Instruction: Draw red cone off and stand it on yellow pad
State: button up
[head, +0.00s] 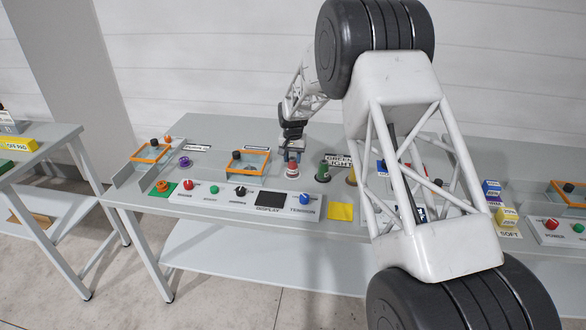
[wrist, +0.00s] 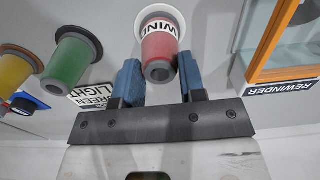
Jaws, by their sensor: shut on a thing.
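The red cone (head: 292,169) stands on the table left of the green cone. In the wrist view the red cone (wrist: 160,48) has a white label and a pale round base. My gripper (head: 292,154) reaches it from above. In the wrist view the blue fingers of my gripper (wrist: 160,75) are on either side of the cone's narrow end, shut on it. The yellow pad (head: 340,211) is a flat square to the right of the control panel, with nothing on it. What bears the cone underneath is hard to see.
A green cone (head: 323,172) and a yellow cone (head: 352,176) stand to the right, the latter partly behind my arm. An orange-framed tray (head: 248,151) is to the left. The control panel (head: 225,197) with buttons lies in front, left of the pad.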

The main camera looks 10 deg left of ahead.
aim_at(294, 159)
jog(key=shift+r, duration=3.15)
jog(key=shift+s+d, duration=0.1)
jog(key=shift+s+d, duration=0.15)
jog(key=s+d, duration=1.1)
jog(key=s, duration=0.5)
jog(key=s+d+f, duration=0.1)
jog(key=s+d, duration=1)
jog(key=s, duration=0.5)
jog(key=shift+s+d, duration=0.15)
jog(key=shift+s, duration=0.2)
jog(key=shift+w, duration=0.1)
jog(key=w+a+f, duration=0.1)
jog(key=w+a, duration=0.2)
jog(key=w, duration=1.1)
jog(key=shift+w+f, duration=0.25)
jog(key=shift+w, duration=0.1)
jog(key=shift+w+a, duration=0.1)
